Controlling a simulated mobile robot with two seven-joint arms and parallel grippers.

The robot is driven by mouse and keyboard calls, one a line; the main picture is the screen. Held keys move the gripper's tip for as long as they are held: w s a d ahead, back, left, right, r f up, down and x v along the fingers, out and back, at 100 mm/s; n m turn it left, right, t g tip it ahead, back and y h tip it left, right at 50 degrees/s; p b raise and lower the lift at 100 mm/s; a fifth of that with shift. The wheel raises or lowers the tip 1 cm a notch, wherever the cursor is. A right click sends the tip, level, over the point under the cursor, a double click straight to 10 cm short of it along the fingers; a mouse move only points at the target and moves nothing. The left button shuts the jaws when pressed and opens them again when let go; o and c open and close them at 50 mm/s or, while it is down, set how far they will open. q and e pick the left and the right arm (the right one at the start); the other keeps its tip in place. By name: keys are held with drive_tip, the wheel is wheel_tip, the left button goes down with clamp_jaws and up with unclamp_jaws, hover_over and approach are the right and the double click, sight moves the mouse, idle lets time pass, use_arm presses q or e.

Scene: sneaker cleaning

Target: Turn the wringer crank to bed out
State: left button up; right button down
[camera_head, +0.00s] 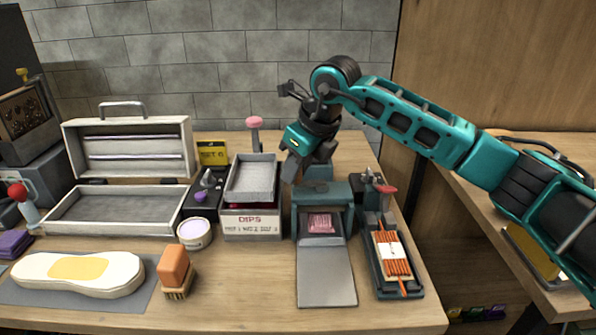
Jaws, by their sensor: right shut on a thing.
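The wringer looks to be the teal press (322,192) near the middle right of the bench. A flat grey bed (326,278) extends from its front toward the bench edge, and a pink piece (321,223) shows in its opening. My right gripper (308,168) is above the top left of the press, pointing down, with its fingers shut at the crank. The crank itself is mostly hidden by the fingers. My left gripper is not in view.
Left of the press stands the DIPS box (252,222) with a metal tray and a pink-knobbed handle (254,123). Right of it is a lace holder (397,262) with a red handle. A brush (176,272), white tub (195,233), sole (78,273) and open case (113,211) lie left.

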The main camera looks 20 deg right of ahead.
drive_tip(key=m, duration=0.1)
drive_tip(key=w+m+h, duration=0.1)
drive_tip(key=m, duration=0.1)
drive_tip(key=w+m+b, duration=0.1)
drive_tip(key=shift+d+m+t+h, duration=0.3)
drive_tip(key=shift+d+t+h, duration=0.05)
drive_tip(key=shift+t+h, duration=0.05)
drive_tip(key=m, duration=0.2)
drive_tip(key=w+d+m+h, duration=0.1)
drive_tip(key=shift+w+m, duration=0.1)
drive_tip(key=shift+m, duration=0.3)
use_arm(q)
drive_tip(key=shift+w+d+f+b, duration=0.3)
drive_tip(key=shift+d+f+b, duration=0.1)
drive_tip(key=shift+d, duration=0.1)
use_arm(e)
drive_tip(key=shift+w+d+m+g+h, duration=0.15)
drive_tip(key=shift+d+m+g+h, duration=0.45)
drive_tip(key=shift+m, duration=1.2)
drive_tip(key=shift+w+d+m+g+h, duration=0.15)
drive_tip(key=shift+d+m+h, duration=0.65)
drive_tip(key=shift+m, duration=1)
drive_tip(key=shift+w+d+m+g+h, duration=0.1)
drive_tip(key=shift+d+m+g+h, duration=0.4)
drive_tip(key=shift+d+m, duration=0.9)
drive_tip(key=shift+a+m, duration=0.45)
drive_tip(key=shift+m, duration=0.05)
drive_tip(key=c, duration=1)
unclamp_jaws()
drive_tip(key=shift+r, duration=0.1)
